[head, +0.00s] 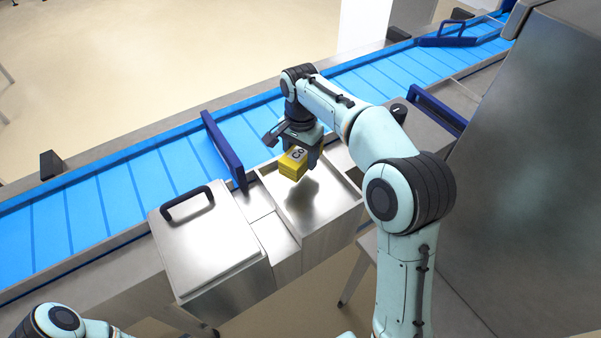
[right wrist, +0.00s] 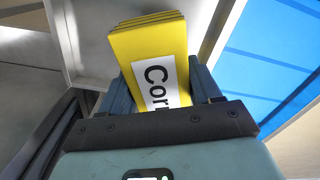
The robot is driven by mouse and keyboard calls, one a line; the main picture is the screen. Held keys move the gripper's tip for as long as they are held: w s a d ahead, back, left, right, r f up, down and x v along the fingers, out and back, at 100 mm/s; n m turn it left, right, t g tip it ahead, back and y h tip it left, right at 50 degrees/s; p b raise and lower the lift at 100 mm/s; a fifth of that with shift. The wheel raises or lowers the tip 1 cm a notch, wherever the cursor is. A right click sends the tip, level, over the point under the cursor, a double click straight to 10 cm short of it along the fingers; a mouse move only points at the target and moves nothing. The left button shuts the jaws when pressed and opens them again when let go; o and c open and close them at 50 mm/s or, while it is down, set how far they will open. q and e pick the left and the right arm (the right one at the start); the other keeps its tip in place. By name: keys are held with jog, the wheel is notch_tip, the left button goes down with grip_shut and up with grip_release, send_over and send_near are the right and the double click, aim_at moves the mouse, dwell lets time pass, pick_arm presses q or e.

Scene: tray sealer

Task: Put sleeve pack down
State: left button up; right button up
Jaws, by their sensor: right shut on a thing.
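The sleeve pack (head: 293,163) is a yellow stack of flat sleeves with a white label. My right gripper (head: 299,150) is shut on it and holds it above a shallow metal tray (head: 332,205), with a shadow on the tray floor below. In the right wrist view the pack (right wrist: 150,60) sits between the two fingers of the gripper (right wrist: 160,90), its label partly reading "Cor". The lower part of the pack is hidden by the gripper there. My left gripper is out of view; only part of the left arm shows at the bottom left.
A lidded metal box (head: 207,240) with a dark handle stands left of the tray. A blue conveyor (head: 120,193) runs behind, with a dark blue guide bar (head: 224,150) near the tray. A large metal housing (head: 540,180) stands at the right. The tray floor looks clear.

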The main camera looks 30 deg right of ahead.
jog(key=f, duration=0.2)
jog(key=shift+w+f, duration=0.2)
jog(key=shift+f, duration=0.1)
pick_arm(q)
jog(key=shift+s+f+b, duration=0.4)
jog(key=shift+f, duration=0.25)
pick_arm(e)
jog(key=shift+f, duration=1.9)
jog(key=shift+f, duration=0.2)
jog(key=o, duration=1.2)
